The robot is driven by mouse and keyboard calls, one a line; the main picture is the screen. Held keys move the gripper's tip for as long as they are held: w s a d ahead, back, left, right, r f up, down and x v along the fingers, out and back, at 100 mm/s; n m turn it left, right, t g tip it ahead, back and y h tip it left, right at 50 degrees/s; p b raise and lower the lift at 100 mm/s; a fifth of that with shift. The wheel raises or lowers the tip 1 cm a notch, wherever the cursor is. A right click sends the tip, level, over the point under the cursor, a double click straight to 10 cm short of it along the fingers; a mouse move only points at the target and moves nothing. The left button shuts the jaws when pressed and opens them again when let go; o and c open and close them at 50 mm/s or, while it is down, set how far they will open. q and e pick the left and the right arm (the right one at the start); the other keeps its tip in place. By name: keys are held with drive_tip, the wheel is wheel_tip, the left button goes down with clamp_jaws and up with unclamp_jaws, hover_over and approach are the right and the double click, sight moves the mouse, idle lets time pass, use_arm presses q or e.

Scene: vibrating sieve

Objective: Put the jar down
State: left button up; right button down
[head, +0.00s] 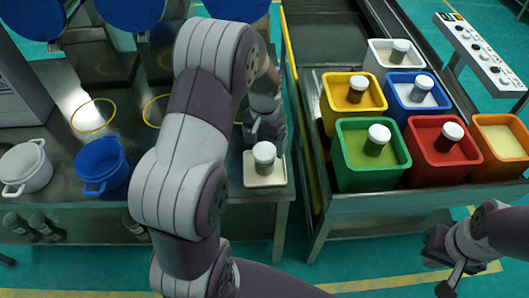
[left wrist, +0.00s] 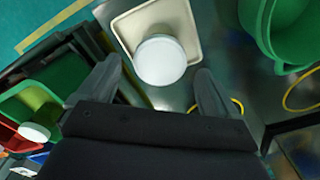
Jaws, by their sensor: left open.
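The jar (head: 264,157), with a white lid, stands upright on a small cream square tray (head: 280,178) at the table's right end. In the left wrist view the jar's round white lid (left wrist: 160,60) covers its body, and the tray's rim (left wrist: 122,35) shows around it. My left gripper (head: 265,138) is open just behind the jar. In the left wrist view its fingers (left wrist: 158,75) are spread on either side of the lid's near edge, with visible gaps. My right gripper (head: 458,276) is low at the lower right, away from the jar; its finger opening is unclear.
A cart at right holds green (head: 355,177), red (head: 420,172), yellow (head: 332,102), blue (head: 400,108), white (head: 380,54) and orange (head: 500,165) bins, several with white-lidded jars. White (head: 28,170) and blue (head: 100,168) pots stand on the table at left. My left arm hides the table's middle.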

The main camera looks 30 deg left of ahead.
use_arm(q)
drive_tip(key=r, duration=0.5)
drive_tip(key=shift+s+d+r, duration=0.3)
drive_tip(key=shift+r, duration=0.1)
drive_tip(key=s+d+t, duration=0.1)
drive_tip(key=s+d, duration=0.6)
drive_tip(key=s, duration=0.6)
drive_tip(key=shift+d+f, duration=0.15)
drive_tip(key=shift+d, duration=0.15)
